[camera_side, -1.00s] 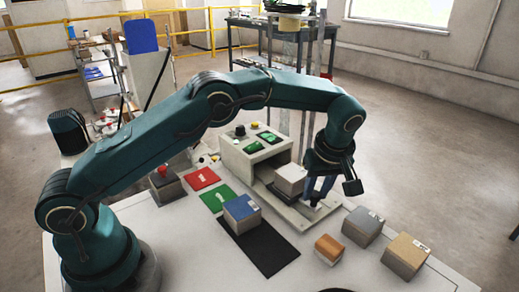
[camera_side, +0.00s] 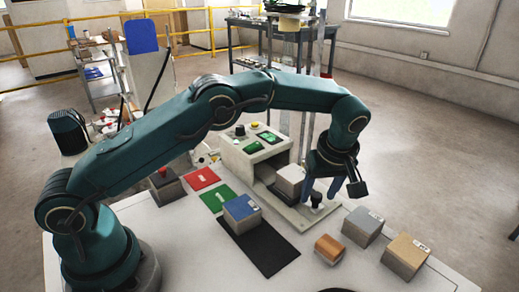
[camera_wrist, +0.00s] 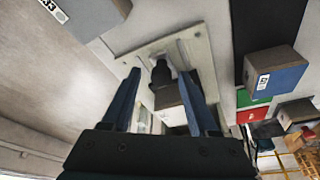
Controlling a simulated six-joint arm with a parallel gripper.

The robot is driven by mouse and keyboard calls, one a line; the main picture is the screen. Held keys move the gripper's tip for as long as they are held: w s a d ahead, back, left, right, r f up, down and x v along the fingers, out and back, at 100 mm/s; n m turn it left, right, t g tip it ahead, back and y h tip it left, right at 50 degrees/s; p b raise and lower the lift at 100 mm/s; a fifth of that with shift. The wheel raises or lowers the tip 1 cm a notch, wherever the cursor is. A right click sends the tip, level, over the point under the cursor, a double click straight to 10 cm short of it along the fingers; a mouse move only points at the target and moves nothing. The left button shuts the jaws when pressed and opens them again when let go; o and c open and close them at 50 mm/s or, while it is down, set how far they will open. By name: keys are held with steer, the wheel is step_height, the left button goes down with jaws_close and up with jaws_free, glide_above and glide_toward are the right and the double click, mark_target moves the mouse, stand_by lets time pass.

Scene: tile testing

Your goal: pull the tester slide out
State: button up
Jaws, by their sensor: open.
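The tester (camera_side: 238,158), a beige box with green displays on top, stands mid-table. Its slide, a pale plate (camera_side: 298,217), extends at the front with a black upright knob (camera_side: 316,199) near its outer end. A grey block with a whitish top (camera_side: 289,181) sits on the slide, close to the tester's opening. My gripper (camera_side: 319,196) is open, pointing down over the knob, with blue fingers either side of it. In the wrist view the knob (camera_wrist: 161,72) shows between the fingers (camera_wrist: 158,58); whether they touch it I cannot tell.
A grey block (camera_side: 362,227), a tan-topped block (camera_side: 405,256) and an orange-brown block (camera_side: 329,249) stand right of the slide. A blue-topped block (camera_side: 241,212) stands on a black mat (camera_side: 265,250). Red (camera_side: 202,179) and green (camera_side: 217,198) mats lie left.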

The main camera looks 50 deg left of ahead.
steer(key=shift+r, duration=2.95)
steer(key=shift+a+r, duration=0.1)
steer(key=shift+a, duration=0.05)
steer(key=s+a+r+m+t+h, duration=0.1)
steer(key=s+a+r, duration=0.25)
steer(key=r, duration=0.45)
steer(key=s+a+r+t, duration=0.2)
steer(key=s+r, duration=0.3)
steer(key=r, duration=0.2)
steer(key=s+f+m+h, duration=0.1)
steer(key=s+f+m, duration=0.3)
steer(key=s, duration=0.4)
steer(key=s+d+f+m+h, duration=0.1)
steer(key=s+f+m, duration=0.4)
steer(key=s+m, duration=0.2)
steer(key=shift+s+f+t, duration=0.15)
steer(key=shift+s+t, duration=0.25)
